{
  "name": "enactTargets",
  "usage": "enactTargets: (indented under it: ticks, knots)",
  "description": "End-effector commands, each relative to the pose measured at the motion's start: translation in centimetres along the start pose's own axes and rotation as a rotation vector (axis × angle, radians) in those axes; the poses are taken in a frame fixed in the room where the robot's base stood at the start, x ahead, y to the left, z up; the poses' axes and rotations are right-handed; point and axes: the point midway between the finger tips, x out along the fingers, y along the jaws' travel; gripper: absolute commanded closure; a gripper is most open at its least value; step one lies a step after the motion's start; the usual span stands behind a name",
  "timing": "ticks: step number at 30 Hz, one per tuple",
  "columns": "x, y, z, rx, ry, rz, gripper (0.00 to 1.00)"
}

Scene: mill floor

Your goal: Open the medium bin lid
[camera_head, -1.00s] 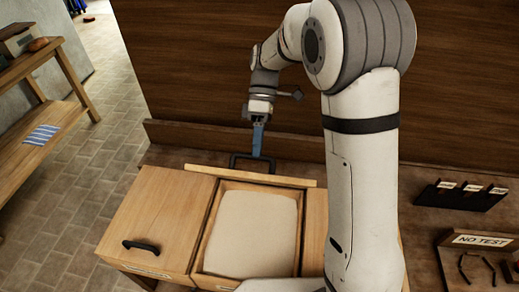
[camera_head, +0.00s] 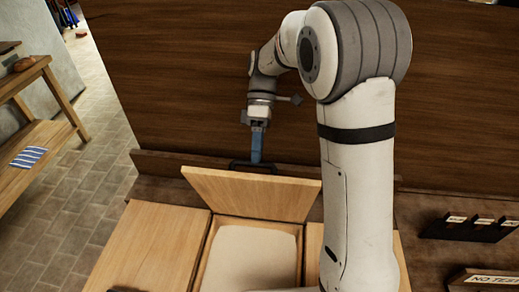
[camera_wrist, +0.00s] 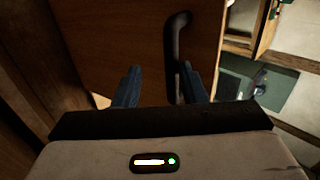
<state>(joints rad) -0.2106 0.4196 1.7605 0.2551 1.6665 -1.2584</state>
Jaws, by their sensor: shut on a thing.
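The middle bin (camera_head: 206,262) of the bench stands open, with pale flour-like fill (camera_head: 250,258) inside. Its wooden lid (camera_head: 255,195) is raised on its back edge, its underside toward the head camera. The lid's dark bar handle (camera_head: 238,164) shows behind the lid's top edge. My gripper (camera_head: 257,160) points down behind the lid, its blue fingers at the handle. In the wrist view, the handle (camera_wrist: 176,40) runs down between the blue fingers of my gripper (camera_wrist: 160,86), close to the right one. My gripper is shut on the handle. Bin label text is not readable.
A closed wooden lid (camera_head: 150,250) lies left of the open bin; another bin top (camera_head: 313,250) at right is mostly hidden by my arm. A dark wooden wall (camera_head: 180,90) rises behind. A black rack (camera_head: 470,227) and a "NO TEST" sign (camera_head: 490,280) are at right.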

Motion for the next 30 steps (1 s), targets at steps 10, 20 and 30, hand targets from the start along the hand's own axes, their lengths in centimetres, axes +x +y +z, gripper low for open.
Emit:
enactTargets:
  ticks: [10, 20, 30]
  knots:
    - [0.61, 1.28, 0.24, 0.012, 0.012, 0.015, 0.64]
    - [0.28, 1.04, 0.37, 0.012, 0.012, 0.017, 0.64]
    - [-0.10, 0.70, 0.39, 0.011, 0.012, 0.017, 0.64]
